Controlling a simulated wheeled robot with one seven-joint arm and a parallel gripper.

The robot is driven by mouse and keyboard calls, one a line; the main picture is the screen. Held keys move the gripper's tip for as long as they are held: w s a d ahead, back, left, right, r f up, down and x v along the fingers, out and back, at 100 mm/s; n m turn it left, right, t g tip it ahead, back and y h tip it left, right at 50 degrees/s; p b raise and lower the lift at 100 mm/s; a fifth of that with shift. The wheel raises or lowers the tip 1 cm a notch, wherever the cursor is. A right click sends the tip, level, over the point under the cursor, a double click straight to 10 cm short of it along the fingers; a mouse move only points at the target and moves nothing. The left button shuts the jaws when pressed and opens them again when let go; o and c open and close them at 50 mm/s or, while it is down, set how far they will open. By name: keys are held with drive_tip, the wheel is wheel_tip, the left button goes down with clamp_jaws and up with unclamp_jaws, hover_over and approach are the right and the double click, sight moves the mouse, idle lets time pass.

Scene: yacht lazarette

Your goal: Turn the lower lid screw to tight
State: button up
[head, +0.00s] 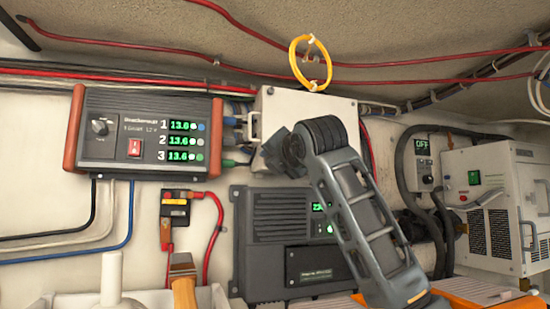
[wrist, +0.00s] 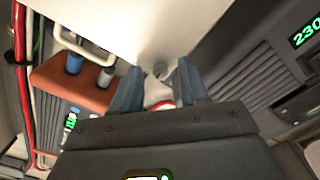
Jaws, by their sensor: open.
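The white lid box (head: 308,100) is mounted on the wall in the head view. Its pale face (wrist: 165,25) fills the upper middle of the wrist view. My gripper (wrist: 158,68) is open close to that face, its two blue-grey fingers apart. A small grey screw-like piece (wrist: 160,72) shows between the fingers, with a bit of red and white below it. Whether the fingers touch it cannot be told. In the head view my gripper (head: 276,156) is at the box's lower left, and my arm hides the lower part of the lid.
A charger panel with green readouts (head: 146,134) hangs left of the box. A dark ribbed unit (head: 275,235) sits below it. A yellow ring (head: 310,63) hangs above the box. Red cables (head: 130,45) cross the ceiling. A white cabinet (head: 495,190) stands at right.

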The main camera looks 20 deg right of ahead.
drive_tip(key=shift+c, duration=0.2)
clamp_jaws()
drive_tip(key=shift+m, duration=0.3)
drive_tip(key=shift+f+m, duration=0.15)
drive_tip(key=shift+m, duration=4.2)
drive_tip(key=shift+f+m, duration=0.1)
drive_tip(key=shift+m, duration=4.25)
